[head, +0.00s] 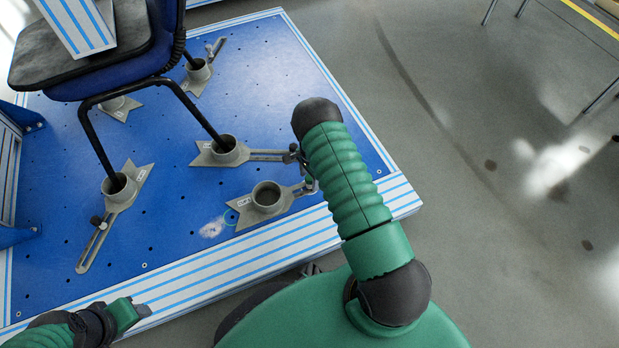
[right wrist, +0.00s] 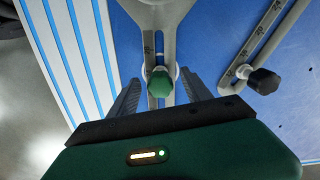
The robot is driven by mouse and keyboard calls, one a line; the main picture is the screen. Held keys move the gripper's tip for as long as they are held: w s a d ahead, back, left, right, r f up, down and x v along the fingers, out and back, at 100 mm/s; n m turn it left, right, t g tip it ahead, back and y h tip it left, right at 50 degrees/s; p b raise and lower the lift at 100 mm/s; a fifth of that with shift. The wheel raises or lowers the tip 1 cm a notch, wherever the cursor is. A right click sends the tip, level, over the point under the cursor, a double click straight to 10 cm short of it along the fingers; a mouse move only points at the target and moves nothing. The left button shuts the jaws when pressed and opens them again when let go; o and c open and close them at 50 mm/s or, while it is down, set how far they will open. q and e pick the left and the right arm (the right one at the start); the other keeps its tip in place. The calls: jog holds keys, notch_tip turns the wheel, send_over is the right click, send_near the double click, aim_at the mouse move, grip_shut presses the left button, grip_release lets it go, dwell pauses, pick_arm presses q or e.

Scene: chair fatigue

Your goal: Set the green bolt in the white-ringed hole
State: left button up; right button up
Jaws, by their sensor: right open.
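The green bolt (right wrist: 160,82) shows in the right wrist view with its faceted head over the slot of a grey clamp foot (right wrist: 163,14). A pale ring edge (right wrist: 178,72) shows right beside the bolt head; the hole beneath is hidden, so I cannot tell how deep the bolt sits. My right gripper (right wrist: 160,78) is open, one finger on each side of the bolt, with visible gaps. In the head view my right arm hides the bolt and most of that gripper. My left gripper (head: 135,311) is low at the left, away from the clamps; its jaw opening is unclear.
The blue perforated platform (head: 110,240) has a white-and-blue striped edge. A dark chair (head: 130,60) stands on it, legs in grey cup-shaped clamps. An empty clamp cup (head: 267,196) sits near the front edge. A neighbouring clamp with a black knob (right wrist: 263,81) lies right of my right gripper.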

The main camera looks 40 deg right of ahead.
notch_tip(320, 180, up, 17)
jog(key=p, duration=0.9)
jog(key=shift+d+f, duration=0.15)
jog(key=shift+d, duration=0.15)
